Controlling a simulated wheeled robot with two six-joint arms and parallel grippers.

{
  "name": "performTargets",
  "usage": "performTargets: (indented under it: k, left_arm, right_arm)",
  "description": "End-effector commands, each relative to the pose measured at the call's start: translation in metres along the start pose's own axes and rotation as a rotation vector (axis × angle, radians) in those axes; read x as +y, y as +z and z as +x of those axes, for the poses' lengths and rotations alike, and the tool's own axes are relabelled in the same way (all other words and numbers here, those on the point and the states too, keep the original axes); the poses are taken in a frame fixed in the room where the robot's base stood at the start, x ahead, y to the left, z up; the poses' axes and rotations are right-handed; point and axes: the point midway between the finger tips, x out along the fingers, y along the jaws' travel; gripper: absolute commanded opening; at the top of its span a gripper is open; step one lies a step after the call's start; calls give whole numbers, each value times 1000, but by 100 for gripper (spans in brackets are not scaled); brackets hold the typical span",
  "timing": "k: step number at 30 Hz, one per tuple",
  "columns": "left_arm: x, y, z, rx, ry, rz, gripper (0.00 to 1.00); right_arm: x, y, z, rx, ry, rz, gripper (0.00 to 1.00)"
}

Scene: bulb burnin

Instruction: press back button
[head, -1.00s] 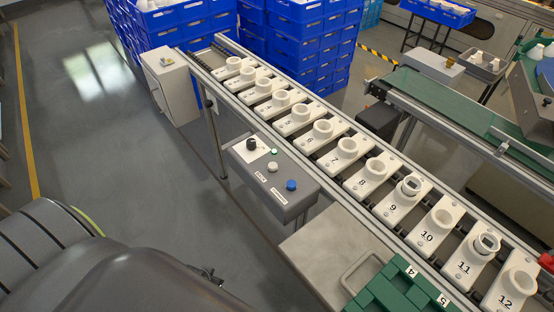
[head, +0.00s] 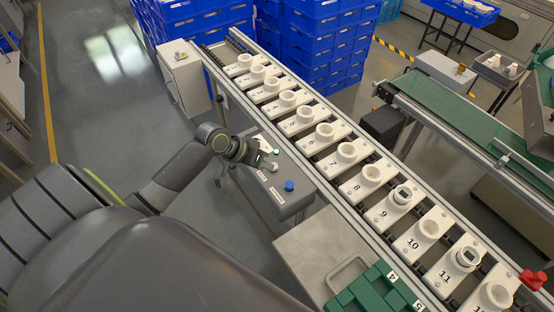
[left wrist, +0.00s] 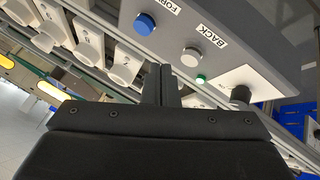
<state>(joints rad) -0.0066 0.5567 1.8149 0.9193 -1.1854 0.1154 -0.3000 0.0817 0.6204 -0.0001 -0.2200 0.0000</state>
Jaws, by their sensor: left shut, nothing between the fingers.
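The grey control box (head: 300,200) stands beside the conveyor. Its white button (left wrist: 191,56), next to the BACK label (left wrist: 211,36), shows clearly in the left wrist view. The blue button (left wrist: 145,23) sits by a partly hidden label and also shows in the head view (head: 289,186). My left gripper (head: 269,165) is shut and empty, over the box close to the white button. In the left wrist view its fingertips (left wrist: 160,68) appear just left of the white button; I cannot tell whether they touch it. My right gripper is out of view.
A small green light (left wrist: 201,79) and a dark knob (left wrist: 241,95) are on the same panel. The conveyor with numbered white socket carriers (head: 371,178) runs right behind the box. A green tray (head: 375,292) lies at the lower right. Blue crates (head: 310,50) are stacked behind.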

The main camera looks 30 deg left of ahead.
Motion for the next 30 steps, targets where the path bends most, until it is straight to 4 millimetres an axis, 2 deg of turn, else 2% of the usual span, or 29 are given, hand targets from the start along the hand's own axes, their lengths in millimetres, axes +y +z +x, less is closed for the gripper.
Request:
performTargets:
  k: [1, 3, 6, 9, 23, 30]
  left_arm:
    - [-1, -19, -6, 16, 20, -9, 0]
    - [0, -38, -11, 33, 52, -28, 0]
    - [1, -57, -18, 52, 85, -50, 0]
    - [2, -67, -21, 62, 104, -61, 0]
    - [1, -69, -21, 65, 109, -65, 0]
    - [-4, -62, -10, 65, 108, -65, 0]
  right_arm:
    - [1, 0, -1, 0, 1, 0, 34]
    - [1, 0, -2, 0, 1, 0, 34]
    - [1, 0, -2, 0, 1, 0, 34]
    - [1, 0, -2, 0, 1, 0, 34]
    - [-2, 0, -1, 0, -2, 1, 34]
    - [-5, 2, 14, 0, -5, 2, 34]
